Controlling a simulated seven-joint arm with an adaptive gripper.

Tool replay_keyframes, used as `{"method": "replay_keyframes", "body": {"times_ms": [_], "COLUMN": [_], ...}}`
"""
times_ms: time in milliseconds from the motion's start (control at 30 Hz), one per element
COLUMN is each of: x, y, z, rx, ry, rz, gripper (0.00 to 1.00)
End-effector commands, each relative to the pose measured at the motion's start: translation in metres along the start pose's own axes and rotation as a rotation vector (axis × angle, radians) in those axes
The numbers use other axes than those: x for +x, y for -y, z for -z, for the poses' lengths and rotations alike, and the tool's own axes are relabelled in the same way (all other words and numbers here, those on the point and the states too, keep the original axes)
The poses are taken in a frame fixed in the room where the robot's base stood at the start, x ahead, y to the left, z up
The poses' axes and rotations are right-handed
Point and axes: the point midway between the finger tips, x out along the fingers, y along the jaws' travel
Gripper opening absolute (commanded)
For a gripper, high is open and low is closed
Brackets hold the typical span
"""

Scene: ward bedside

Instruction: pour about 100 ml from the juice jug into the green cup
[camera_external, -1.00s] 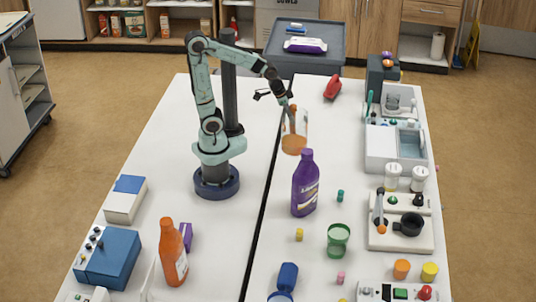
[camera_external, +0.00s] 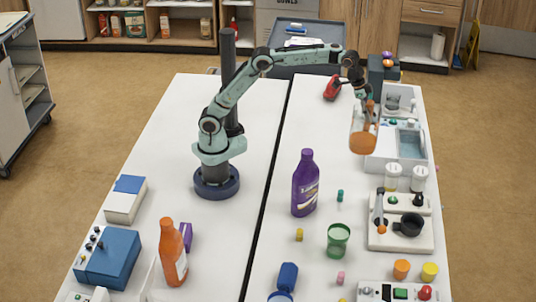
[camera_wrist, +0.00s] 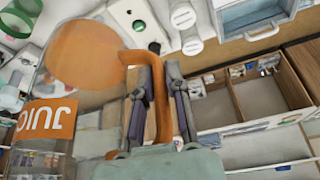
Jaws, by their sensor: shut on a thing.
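The juice jug (camera_external: 363,140) is clear with orange juice in its lower part. It is held up in the air over the right part of the table, in front of the grey bin with the blue inside. My gripper (camera_external: 366,101) is shut on its handle. In the wrist view the jug (camera_wrist: 85,60) fills the left side, with an orange label, and my gripper (camera_wrist: 155,95) has its fingers around the orange handle. The green cup (camera_external: 338,240) stands upright on the table, nearer the camera and left of the jug. Part of it also shows in the wrist view (camera_wrist: 20,12).
A purple bottle (camera_external: 305,185) stands left of the cup. A teal peg (camera_external: 340,196) and a yellow peg (camera_external: 299,235) are near the cup. A white station with a black pan (camera_external: 408,224) and two white-lidded jars (camera_external: 393,177) are on the right.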

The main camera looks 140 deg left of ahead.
Motion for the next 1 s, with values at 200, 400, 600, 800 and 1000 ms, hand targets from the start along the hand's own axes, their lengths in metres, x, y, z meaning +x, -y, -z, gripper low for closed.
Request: {"method": "replay_keyframes", "body": {"times_ms": [200, 400, 600, 800, 1000], "x": [0.042, 0.07, 0.076, 0.076, 0.073], "y": [-0.045, -0.07, -0.082, -0.082, -0.084], "z": [0.02, 0.013, 0.012, 0.012, 0.013], "rx": [0.104, 0.148, 0.169, 0.169, 0.182], "ry": [0.001, 0.001, -0.002, -0.002, -0.004], "rz": [-0.046, -0.065, -0.075, -0.076, -0.051], "gripper": [0.0, 0.0, 0.0, 0.0, 0.0]}}
